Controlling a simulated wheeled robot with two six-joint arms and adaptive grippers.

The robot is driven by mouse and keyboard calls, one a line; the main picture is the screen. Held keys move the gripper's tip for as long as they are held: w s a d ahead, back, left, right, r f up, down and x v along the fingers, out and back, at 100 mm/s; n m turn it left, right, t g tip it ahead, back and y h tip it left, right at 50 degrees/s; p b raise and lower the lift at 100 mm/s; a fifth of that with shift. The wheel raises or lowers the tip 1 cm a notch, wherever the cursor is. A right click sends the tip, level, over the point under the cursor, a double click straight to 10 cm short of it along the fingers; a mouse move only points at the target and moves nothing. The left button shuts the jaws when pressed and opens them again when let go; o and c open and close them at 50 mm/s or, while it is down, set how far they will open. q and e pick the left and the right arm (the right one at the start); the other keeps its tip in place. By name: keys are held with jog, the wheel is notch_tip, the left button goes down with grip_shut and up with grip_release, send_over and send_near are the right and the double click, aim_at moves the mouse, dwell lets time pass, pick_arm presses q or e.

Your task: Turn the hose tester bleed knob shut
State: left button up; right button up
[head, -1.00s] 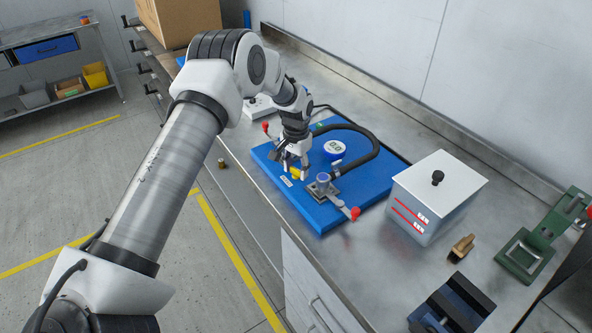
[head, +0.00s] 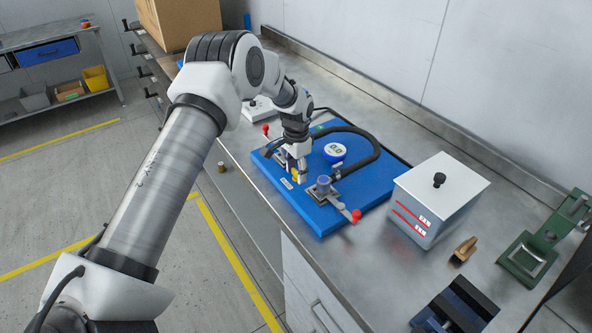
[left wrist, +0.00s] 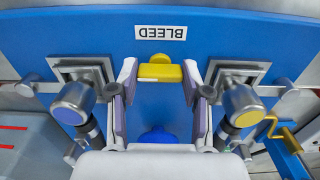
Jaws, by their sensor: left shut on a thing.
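The yellow bleed knob (left wrist: 160,70) sits on the blue hose tester board (left wrist: 250,45), beside the BLEED label (left wrist: 161,33), which reads upside down in the left wrist view. My left gripper (left wrist: 160,84) is shut on the knob, a finger on each side of it. In the head view the left gripper (head: 298,174) reaches down onto the board (head: 320,215), with a bit of yellow knob showing at its fingers. The round gauge (head: 335,150) reads 0.0. My right gripper is not in view.
A black hose (head: 368,150) arches over the board between two clamps; the near clamp (head: 324,187) has a red-tipped lever (head: 356,215). A white-topped box (head: 440,190), a brass piece (head: 464,249) and a green fixture (head: 540,238) stand to the right on the bench.

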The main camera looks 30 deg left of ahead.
aim_at(297, 171)
pick_arm(q)
jog(key=o, duration=1.2)
jog(key=shift+d+f, duration=0.1)
jog(key=shift+f, duration=0.1)
jog(key=shift+c, duration=0.2)
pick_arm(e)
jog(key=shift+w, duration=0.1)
pick_arm(q)
notch_tip(297, 171, up, 12)
